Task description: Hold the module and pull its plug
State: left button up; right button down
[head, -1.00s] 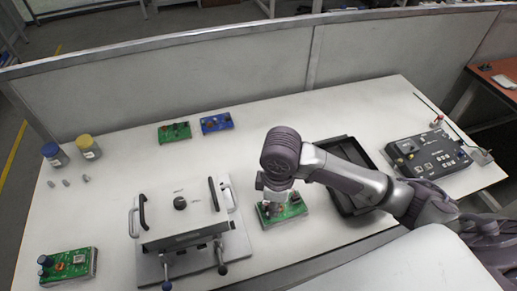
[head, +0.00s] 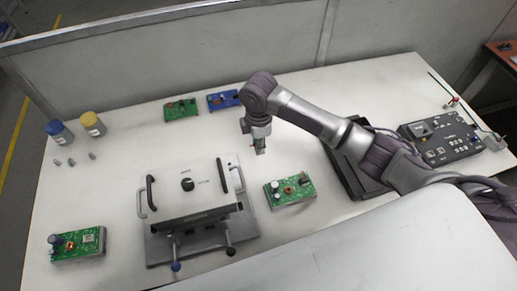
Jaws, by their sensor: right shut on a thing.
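The green circuit-board module (head: 290,191) lies flat on the white table, right of the grey fixture, with small parts on top. My right gripper (head: 260,149) is above the table, up and left of this module and apart from it. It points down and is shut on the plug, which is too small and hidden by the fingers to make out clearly. No hand is on the module. My left gripper is out of view.
The fixture (head: 207,183) with handles stands left of the module. Another green board (head: 78,244) lies front left; a green board (head: 180,109) and a blue board (head: 223,99) lie at the back. A black tray (head: 347,176) and control box (head: 441,137) are to the right. Two jars stand back left.

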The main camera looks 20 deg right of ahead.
aim_at(258, 157)
jog(key=shift+w+f, duration=0.15)
jog(key=shift+w, duration=0.1)
jog(key=shift+f, duration=0.3)
notch_tip(258, 157, down, 2)
jog(key=shift+f, duration=0.25)
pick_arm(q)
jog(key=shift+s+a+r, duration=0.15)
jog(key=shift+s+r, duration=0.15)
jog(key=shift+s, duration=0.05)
pick_arm(e)
jog(key=shift+f, duration=0.45)
jog(key=shift+f, duration=0.1)
jog(key=c, duration=1)
grip_release()
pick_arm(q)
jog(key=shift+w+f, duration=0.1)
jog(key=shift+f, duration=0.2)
pick_arm(e)
notch_tip(258, 157, up, 12)
jog(key=shift+r, duration=0.15)
